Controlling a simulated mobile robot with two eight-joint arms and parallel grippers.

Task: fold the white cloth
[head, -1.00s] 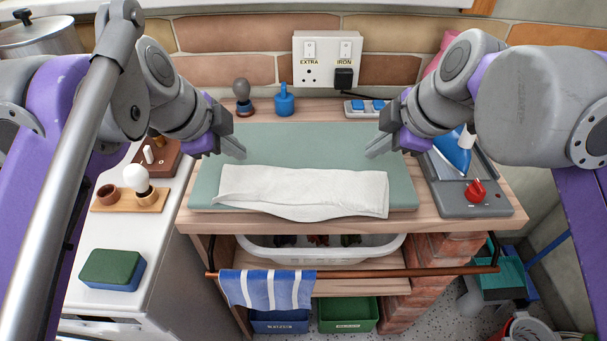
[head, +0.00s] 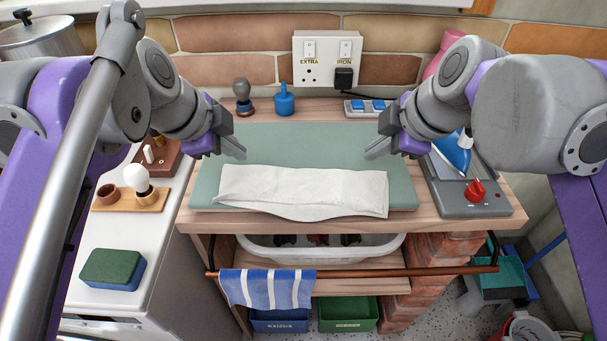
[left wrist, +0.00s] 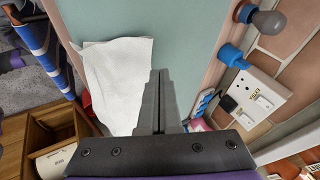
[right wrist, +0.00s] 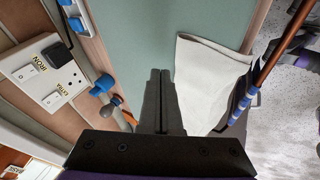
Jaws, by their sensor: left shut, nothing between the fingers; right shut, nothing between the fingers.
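The white cloth (head: 303,192) lies folded into a long flat strip across the front part of the green board (head: 300,140). Its front edge bulges unevenly past the upper layer. It also shows in the left wrist view (left wrist: 115,80) and the right wrist view (right wrist: 208,80). My left gripper (head: 238,153) is shut and empty above the board, beyond the cloth's left end. My right gripper (head: 372,154) is shut and empty above the board, beyond the cloth's right end. Neither gripper touches the cloth.
An iron (head: 452,152) on a grey stand with a red knob (head: 475,190) is right of the board. A striped towel (head: 266,289) hangs on the front rail (head: 400,272).

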